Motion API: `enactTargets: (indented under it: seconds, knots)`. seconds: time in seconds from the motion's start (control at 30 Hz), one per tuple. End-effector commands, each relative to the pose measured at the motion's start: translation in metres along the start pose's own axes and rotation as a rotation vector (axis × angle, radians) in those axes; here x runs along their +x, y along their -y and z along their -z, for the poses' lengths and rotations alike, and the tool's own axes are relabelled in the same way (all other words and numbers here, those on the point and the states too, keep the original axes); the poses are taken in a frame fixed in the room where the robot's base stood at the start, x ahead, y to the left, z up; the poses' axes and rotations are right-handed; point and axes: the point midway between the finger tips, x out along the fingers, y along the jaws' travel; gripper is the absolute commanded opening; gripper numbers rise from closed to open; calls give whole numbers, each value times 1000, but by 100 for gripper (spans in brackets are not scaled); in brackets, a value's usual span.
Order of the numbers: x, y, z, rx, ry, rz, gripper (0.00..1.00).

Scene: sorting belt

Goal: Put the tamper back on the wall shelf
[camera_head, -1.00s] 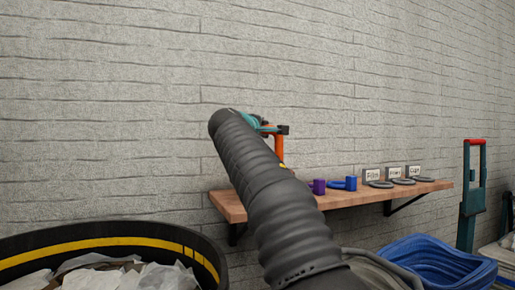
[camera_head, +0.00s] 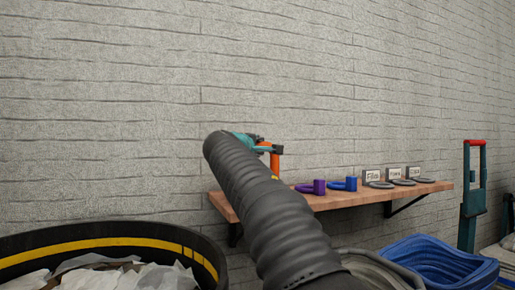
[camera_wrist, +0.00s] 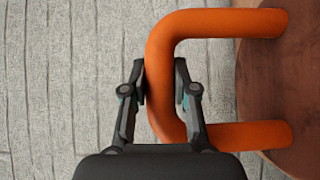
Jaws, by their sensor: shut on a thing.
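The tamper's orange bent handle (camera_wrist: 160,45) fills the middle of the wrist view. Its two ends meet a brown, round-edged surface (camera_wrist: 300,85) at the right of that view. My gripper (camera_wrist: 160,83) is shut on the upright part of the handle, one finger on each side. In the head view my gripper (camera_head: 268,149) and the orange handle (camera_head: 275,164) show above the left part of the wooden wall shelf (camera_head: 335,201). My arm hides the tamper's lower part, so I cannot tell whether it touches the shelf.
A purple thing (camera_head: 319,187) and a blue one (camera_head: 351,183) lie on the shelf, right of my gripper. Several small signs (camera_head: 372,175) and grey rings stand farther right. A bin with a yellow stripe (camera_head: 130,243) is at lower left, a blue container (camera_head: 440,265) at lower right.

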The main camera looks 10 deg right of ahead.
Motion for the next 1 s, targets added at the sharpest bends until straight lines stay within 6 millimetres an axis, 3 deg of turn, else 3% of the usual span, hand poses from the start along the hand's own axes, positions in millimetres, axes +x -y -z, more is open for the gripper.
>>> enactTargets:
  seconds: [0.07,0.1,0.2,0.6,0.77,1.0]
  knots:
    - [-1,0,-1,2,0,-4,0]
    - [0,3,0,0,0,0,30]
    - [0,2,0,0,0,0,53]
    - [-1,-2,0,0,0,0,53]
    - [-25,1,0,1,-2,-1,53]
    - [-74,1,1,1,-4,-1,53]
